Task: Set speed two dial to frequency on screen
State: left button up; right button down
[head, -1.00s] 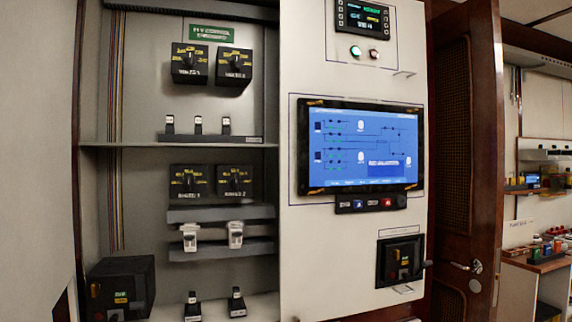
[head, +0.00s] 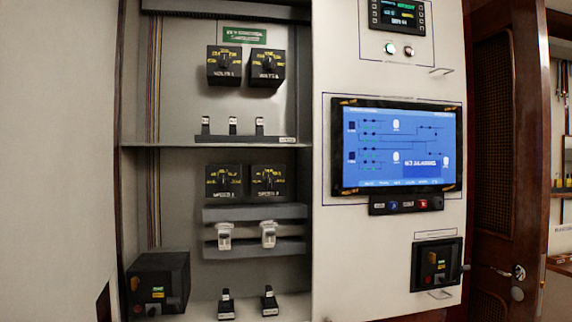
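The speed two dial (head: 268,183) is the right one of two black dials in the lower row of the open cabinet. The speed one dial (head: 224,183) is beside it on the left. Their yellow scale marks are too small to read. The large blue screen (head: 396,146) on the white panel to the right shows a line diagram with white round symbols; its text is too small to read. A smaller dark screen (head: 399,14) with green and yellow text is above it. Neither of my grippers is in view.
Two volts dials (head: 265,66) sit in the upper row, above several small switches (head: 232,125). White-topped breakers (head: 268,234) are below the speed dials. A black box (head: 157,284) is at the lower left. A wooden door (head: 492,140) stands at the right.

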aim_at(268, 184)
jog(key=u, duration=3.2)
jog(key=k, duration=0.2)
jog(key=k+z, duration=0.15)
jog(key=z, duration=0.3)
jog(key=k+l+z, duration=0.1)
jog(key=z, duration=0.35)
jog(key=l+z, duration=0.55)
jog(key=z, duration=0.25)
jog(key=l+z, duration=0.3)
jog(key=z, duration=0.15)
jog(key=i+l+z, duration=0.15)
jog(key=l, duration=0.2)
jog(key=i+l+z, duration=0.15)
jog(key=l, duration=0.2)
jog(key=i+l+z, duration=0.2)
jog(key=l, duration=0.15)
